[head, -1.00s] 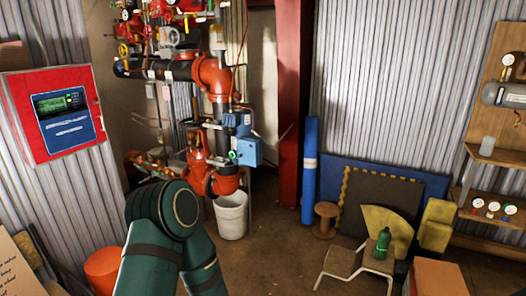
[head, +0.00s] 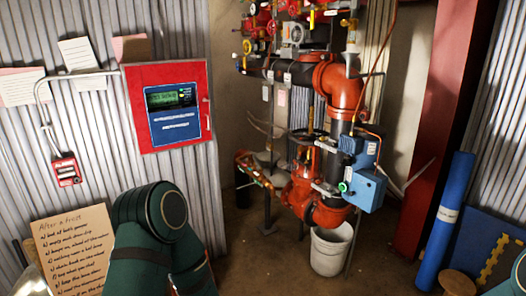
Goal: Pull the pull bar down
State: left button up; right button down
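A small red pull station (head: 66,170) is fixed to the corrugated wall at the left, with a thin grey conduit (head: 41,105) running up from it. A pale band crosses its front; the pull bar is too small here to tell its exact position. A dark green arm of mine rises at the lower left, below and to the right of the station and apart from it in the picture. Neither gripper shows in the view.
A red panel (head: 135,110) with a blue display face hangs right of the station. A handwritten board (head: 70,250) leans below it. Red and black piping (head: 335,85) with a blue box (head: 366,190) stands in the corner above a white bucket (head: 331,250). Some floor is clear before the piping.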

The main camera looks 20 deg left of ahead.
aim_at(69, 170)
jog(key=i+u, duration=0.25)
jog(key=u, duration=0.2)
jog(key=i+l+u, duration=0.1)
jog(key=u, duration=0.3)
jog(key=i+l+u, duration=0.2)
jog(key=u, duration=0.25)
jog(key=i+l+u, duration=0.1)
jog(key=u, duration=0.3)
jog(key=i+l+u, duration=0.25)
jog(key=u, duration=0.2)
jog(key=i+l+u, duration=0.2)
jog(key=u, duration=0.2)
jog(key=i+l+u, duration=0.1)
jog(key=u, duration=0.25)
jog(key=i+l+u, duration=0.1)
jog(key=l+u, duration=0.6)
jog(key=i+j, duration=0.05)
jog(key=j, duration=0.05)
